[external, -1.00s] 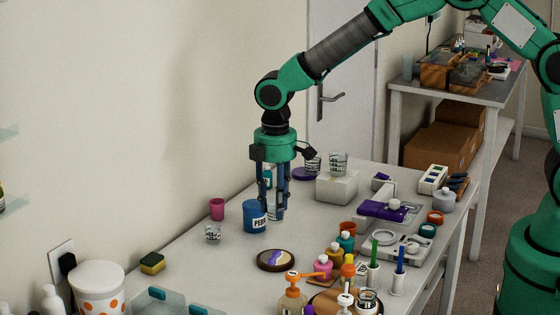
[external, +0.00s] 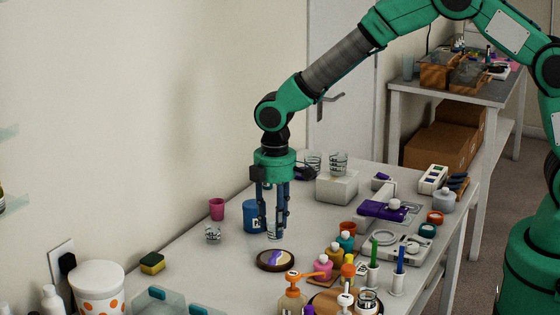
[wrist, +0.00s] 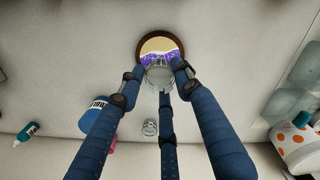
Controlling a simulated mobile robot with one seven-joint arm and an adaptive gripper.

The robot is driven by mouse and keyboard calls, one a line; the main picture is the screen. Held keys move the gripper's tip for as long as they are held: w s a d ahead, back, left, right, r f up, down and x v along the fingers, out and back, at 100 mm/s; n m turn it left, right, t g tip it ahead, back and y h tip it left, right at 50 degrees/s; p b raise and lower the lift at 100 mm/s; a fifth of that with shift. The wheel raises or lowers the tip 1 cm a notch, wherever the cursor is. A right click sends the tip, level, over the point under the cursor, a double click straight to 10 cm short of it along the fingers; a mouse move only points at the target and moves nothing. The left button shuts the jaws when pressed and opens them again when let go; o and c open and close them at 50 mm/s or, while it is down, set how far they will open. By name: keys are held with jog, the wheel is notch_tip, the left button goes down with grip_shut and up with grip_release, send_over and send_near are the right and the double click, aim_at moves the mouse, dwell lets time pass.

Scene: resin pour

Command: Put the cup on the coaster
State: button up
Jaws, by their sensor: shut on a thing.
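My gripper (external: 274,224) has its blue fingers closed around a clear cup (wrist: 158,76). In the external view the cup is mostly hidden behind the fingers, just behind the coaster. The coaster (external: 268,265) is a round, dark-rimmed disc with a purple and cream pattern, lying bare on the table. In the wrist view the coaster (wrist: 152,36) is directly beyond the cup, which overlaps its near edge in the picture. I cannot tell the exact height of the cup above the table.
A blue labelled jar (external: 251,215) stands close to the left of my fingers. A pink cup (external: 217,209) and a small marked cup (external: 212,234) stand farther left. Colourful bottles (external: 323,266) crowd the right of the coaster. The table left of the coaster is clear.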

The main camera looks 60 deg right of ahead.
aim_at(275, 239)
jog(key=shift+f, duration=2.45)
jog(key=shift+f, duration=0.15)
jog(key=o, duration=1.1)
jog(key=shift+c, duration=0.2)
notch_tip(275, 239, up, 12)
jog(key=shift+p, duration=0.3)
jog(key=shift+r, duration=0.2)
